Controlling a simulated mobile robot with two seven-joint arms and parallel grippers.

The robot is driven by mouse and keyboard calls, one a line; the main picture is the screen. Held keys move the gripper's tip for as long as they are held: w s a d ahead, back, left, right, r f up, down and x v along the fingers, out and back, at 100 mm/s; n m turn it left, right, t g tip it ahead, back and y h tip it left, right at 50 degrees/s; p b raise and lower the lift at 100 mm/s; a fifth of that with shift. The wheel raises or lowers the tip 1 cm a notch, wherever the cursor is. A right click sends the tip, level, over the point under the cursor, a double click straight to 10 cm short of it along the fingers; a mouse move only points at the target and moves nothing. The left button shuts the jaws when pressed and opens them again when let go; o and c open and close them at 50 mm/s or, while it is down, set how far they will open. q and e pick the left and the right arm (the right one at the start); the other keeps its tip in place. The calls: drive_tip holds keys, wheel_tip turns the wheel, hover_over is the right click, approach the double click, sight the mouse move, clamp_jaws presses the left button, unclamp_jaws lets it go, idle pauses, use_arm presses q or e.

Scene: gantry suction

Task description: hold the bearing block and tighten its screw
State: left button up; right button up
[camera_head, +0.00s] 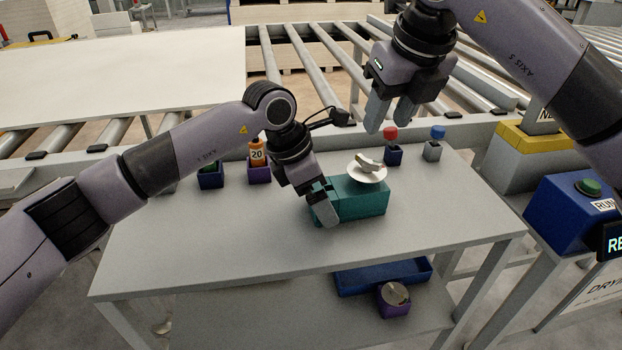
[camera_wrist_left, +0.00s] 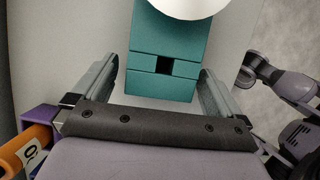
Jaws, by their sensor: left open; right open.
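The teal bearing block (camera_head: 362,201) stands on the grey table; it also fills the upper middle of the left wrist view (camera_wrist_left: 168,42). A white disc (camera_head: 367,174) sits on top of it, with a pale winged screw head (camera_head: 368,161) above. My left gripper (camera_head: 324,204) is at the block's left end. In the left wrist view the left gripper (camera_wrist_left: 160,85) is open, one finger on each side of the block's end, with gaps visible. My right gripper (camera_head: 389,118) is open and empty, above and behind the block, clear of the screw.
A red-topped block (camera_head: 393,153) and a blue-topped block (camera_head: 432,150) stand behind the bearing block. An orange bottle marked 20 (camera_head: 257,153) stands in a purple holder at the back left. A blue tray (camera_head: 385,277) lies on the lower shelf. The front table top is clear.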

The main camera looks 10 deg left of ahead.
use_arm(q)
drive_tip(key=shift+d+f, duration=0.2)
drive_tip(key=shift+f, duration=0.25)
drive_tip(key=shift+c, duration=1.1)
drive_tip(key=c, duration=1.5)
